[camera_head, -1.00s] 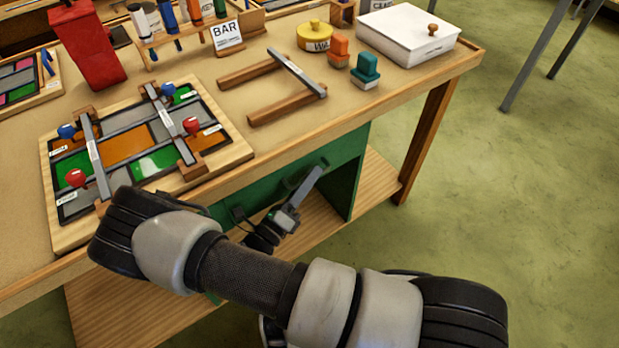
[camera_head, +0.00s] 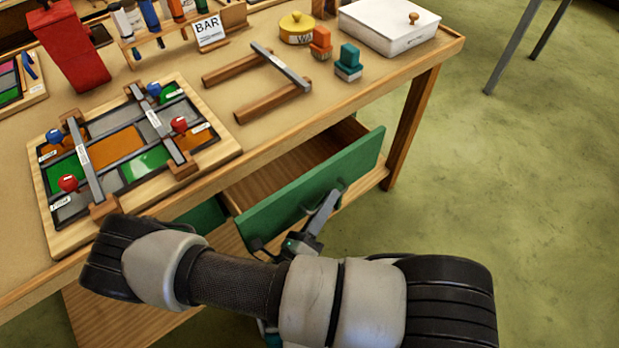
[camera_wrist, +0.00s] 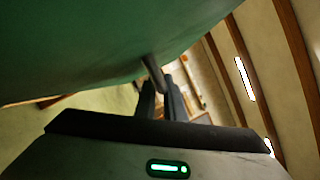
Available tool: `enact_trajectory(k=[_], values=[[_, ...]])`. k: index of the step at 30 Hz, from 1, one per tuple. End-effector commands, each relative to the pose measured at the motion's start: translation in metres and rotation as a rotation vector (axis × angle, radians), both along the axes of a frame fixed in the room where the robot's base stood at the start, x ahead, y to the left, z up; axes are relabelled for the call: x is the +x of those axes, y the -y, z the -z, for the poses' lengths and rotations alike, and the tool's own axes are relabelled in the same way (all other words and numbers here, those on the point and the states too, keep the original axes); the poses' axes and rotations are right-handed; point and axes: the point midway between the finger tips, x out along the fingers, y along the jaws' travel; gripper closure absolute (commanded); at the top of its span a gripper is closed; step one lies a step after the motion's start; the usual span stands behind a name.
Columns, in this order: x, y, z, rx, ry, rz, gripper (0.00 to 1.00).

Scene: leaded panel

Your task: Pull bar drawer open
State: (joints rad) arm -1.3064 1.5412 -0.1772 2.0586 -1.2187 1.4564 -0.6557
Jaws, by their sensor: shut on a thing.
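The bar drawer (camera_head: 362,155) has a green front and a wooden inside. It stands pulled partly out from under the bench top, and the part of its inside that I can see looks empty. My gripper (camera_head: 330,200) is at the drawer front, shut on the drawer's dark handle (camera_head: 341,184). In the wrist view, my gripper (camera_wrist: 162,92) has its fingers close together on the handle (camera_wrist: 152,68), just under the green drawer front (camera_wrist: 90,50).
A leaded panel (camera_head: 125,152) with coloured glass lies on the bench top (camera_head: 215,118). A wooden frame with a grey bar (camera_head: 280,66), a BAR sign (camera_head: 209,31) and a white box (camera_head: 388,28) stand there too. A bench leg (camera_head: 410,130) is right of the drawer.

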Motion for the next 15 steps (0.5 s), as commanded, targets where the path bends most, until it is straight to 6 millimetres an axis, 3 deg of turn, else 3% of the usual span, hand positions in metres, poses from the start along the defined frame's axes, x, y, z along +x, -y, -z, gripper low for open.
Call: enact_trajectory(k=[6, 15], values=[[-0.042, 0.028, -0.001, -0.003, -0.001, -0.001, 1.0], [-0.067, 0.045, 0.0, 0.001, 0.001, -0.001, 1.0]])
